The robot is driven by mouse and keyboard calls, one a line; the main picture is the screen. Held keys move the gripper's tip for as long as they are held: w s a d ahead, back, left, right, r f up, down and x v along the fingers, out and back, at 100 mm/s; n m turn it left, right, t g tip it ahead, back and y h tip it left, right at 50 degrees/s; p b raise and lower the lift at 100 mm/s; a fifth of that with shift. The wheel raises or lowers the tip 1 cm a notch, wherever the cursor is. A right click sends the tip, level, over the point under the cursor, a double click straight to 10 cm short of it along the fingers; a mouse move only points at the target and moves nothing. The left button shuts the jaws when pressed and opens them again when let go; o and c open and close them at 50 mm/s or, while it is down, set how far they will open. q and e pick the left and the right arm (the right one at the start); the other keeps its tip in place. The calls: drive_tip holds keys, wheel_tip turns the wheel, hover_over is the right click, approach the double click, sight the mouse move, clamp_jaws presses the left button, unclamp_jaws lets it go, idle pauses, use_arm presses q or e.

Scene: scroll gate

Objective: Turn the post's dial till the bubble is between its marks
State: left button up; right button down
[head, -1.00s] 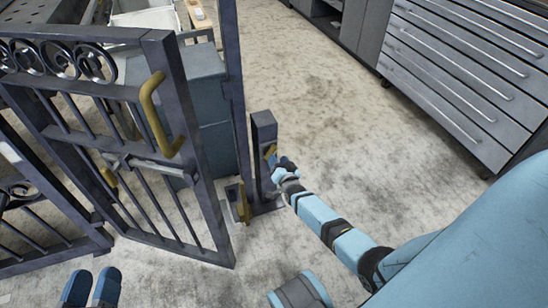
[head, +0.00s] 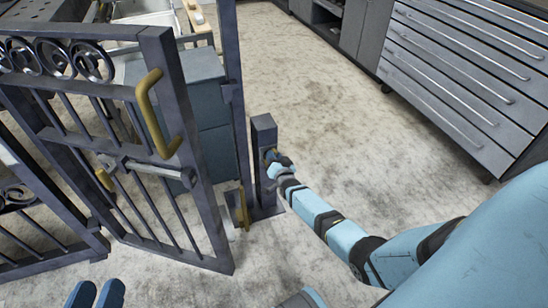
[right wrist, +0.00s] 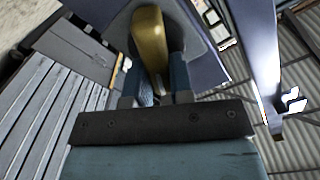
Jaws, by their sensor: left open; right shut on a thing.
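The dark post (head: 264,135) stands upright on a base plate just right of the gate. My right gripper (head: 271,157) is at the post's upper side. In the right wrist view its two blue fingers stand on either side of the gold dial (right wrist: 150,45), shut on it. The dial is mostly hidden by the gripper in the head view. The bubble and its marks do not show in either view. My left gripper (head: 96,295) is open and empty at the bottom left, cut off by the frame edge.
A dark metal gate (head: 150,190) with a gold handle (head: 155,115) stands left of the post. A blue-grey cabinet (head: 205,110) is behind it. A drawer cabinet (head: 465,75) stands at the far right. The concrete floor (head: 330,110) between is clear.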

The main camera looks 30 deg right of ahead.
drive_tip(key=shift+a+r+n+p, duration=0.15)
drive_tip(key=shift+n+p, duration=0.15)
drive_tip(key=shift+n, duration=0.6)
drive_tip(key=n, duration=0.2)
drive_tip(key=shift+a+n, duration=0.15)
drive_tip(key=shift+n, duration=0.15)
use_arm(q)
drive_tip(key=shift+r+t, duration=0.3)
drive_tip(key=shift+r, duration=0.35)
use_arm(e)
drive_tip(key=c, duration=1)
unclamp_jaws()
use_arm(q)
drive_tip(key=shift+r, duration=0.1)
wheel_tip(320, 180, up, 8)
drive_tip(key=n+t+p, duration=0.1)
drive_tip(key=t+p, duration=0.2)
drive_tip(key=p, duration=0.2)
drive_tip(key=shift+s+a+p, duration=0.15)
drive_tip(key=shift+a+p, duration=0.2)
drive_tip(key=shift+p, duration=0.05)
use_arm(e)
drive_tip(key=v, duration=1.3)
drive_tip(key=shift+s, duration=0.35)
